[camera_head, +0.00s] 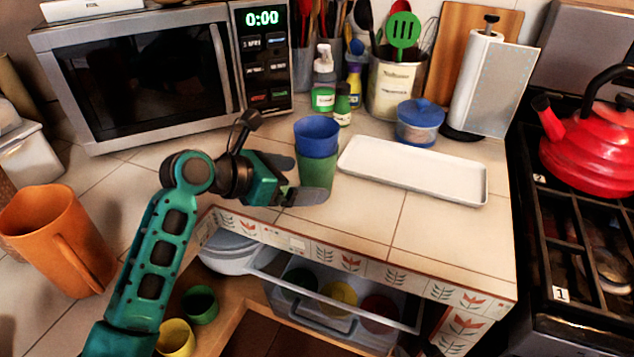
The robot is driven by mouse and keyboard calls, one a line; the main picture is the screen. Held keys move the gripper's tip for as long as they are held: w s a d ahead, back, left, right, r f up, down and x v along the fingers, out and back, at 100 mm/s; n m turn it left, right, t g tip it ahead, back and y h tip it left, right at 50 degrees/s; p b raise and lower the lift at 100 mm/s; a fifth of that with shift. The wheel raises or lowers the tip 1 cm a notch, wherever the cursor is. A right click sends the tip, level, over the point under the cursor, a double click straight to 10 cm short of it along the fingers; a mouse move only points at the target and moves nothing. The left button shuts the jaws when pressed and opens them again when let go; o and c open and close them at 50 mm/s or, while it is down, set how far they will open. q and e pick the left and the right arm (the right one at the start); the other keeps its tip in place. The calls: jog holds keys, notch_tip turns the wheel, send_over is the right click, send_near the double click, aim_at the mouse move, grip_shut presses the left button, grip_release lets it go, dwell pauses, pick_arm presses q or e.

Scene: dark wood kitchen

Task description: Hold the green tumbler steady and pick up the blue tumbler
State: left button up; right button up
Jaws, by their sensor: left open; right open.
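The blue tumbler (317,135) stands nested in the top of the green tumbler (317,174), upright on the tiled counter near its front edge. My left gripper (300,180) is at the left side of the green tumbler with its jaws open. One grey finger is at the tumbler's far left side and the other lies low at its front. Whether either finger touches the tumbler I cannot tell. My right gripper is not in view.
A white tray (415,170) lies right of the tumblers, with a blue-lidded container (420,121) behind it. Bottles (324,82) and a microwave (150,76) stand behind. An orange pitcher (57,240) is at left. An open drawer (335,290) holds several cups below.

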aim_at(301, 179)
pick_arm(q)
jog(key=p+x, duration=0.1)
jog(key=x, duration=0.2)
jog(key=shift+r, duration=0.1)
jog(key=shift+w+d+f, duration=0.2)
jog(key=shift+d+f, duration=0.1)
jog(key=shift+c, duration=0.5)
jog(key=c, duration=0.8)
